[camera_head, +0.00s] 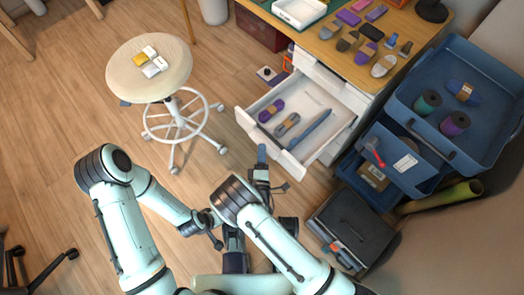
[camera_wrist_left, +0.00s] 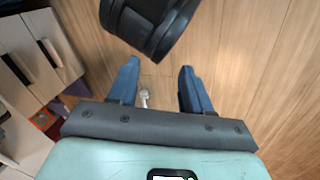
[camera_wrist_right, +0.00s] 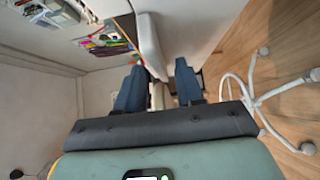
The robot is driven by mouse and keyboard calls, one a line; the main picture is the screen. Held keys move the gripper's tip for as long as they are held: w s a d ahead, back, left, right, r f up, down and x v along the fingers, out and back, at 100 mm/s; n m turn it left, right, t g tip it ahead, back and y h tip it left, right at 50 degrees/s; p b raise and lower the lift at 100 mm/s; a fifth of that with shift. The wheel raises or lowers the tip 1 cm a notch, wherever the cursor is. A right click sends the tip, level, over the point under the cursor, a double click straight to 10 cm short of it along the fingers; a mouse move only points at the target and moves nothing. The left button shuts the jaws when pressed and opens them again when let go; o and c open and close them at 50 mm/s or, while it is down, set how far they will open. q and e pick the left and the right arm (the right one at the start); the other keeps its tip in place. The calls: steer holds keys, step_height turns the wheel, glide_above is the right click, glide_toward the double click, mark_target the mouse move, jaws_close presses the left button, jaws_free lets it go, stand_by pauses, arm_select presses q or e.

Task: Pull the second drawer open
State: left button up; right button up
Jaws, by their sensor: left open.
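A white drawer unit (camera_head: 340,138) stands under the wooden desk. One drawer (camera_head: 314,91), below the white top front (camera_head: 330,76), is pulled well out. Inside it lie a purple skein (camera_head: 271,110), a grey skein (camera_head: 286,125) and a blue rod (camera_head: 311,128). My right gripper (camera_head: 262,153) is close to this drawer's front; contact is unclear. In the right wrist view my right gripper (camera_wrist_right: 159,66) has its fingers apart, with a white panel (camera_wrist_right: 150,45) just beyond them. My left gripper (camera_wrist_left: 159,66) is open and empty, over the floor.
A round stool (camera_head: 150,80) with small blocks stands left of the drawers. Blue bins (camera_head: 408,172) and a dark case (camera_head: 350,228) stand at the right. The desk top (camera_head: 335,45) holds several skeins.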

arm_select(q)
steer(key=s+r, duration=0.1)
steer(key=s+d+r+p, duration=0.1)
steer(key=shift+s+d+g+p, duration=0.2)
steer(key=shift+s+g+p, duration=0.1)
steer(key=shift+s+g, duration=0.1)
arm_select(e)
steer(key=s, duration=1.2)
steer(key=shift+s+a, duration=0.3)
steer(key=shift+a, duration=0.05)
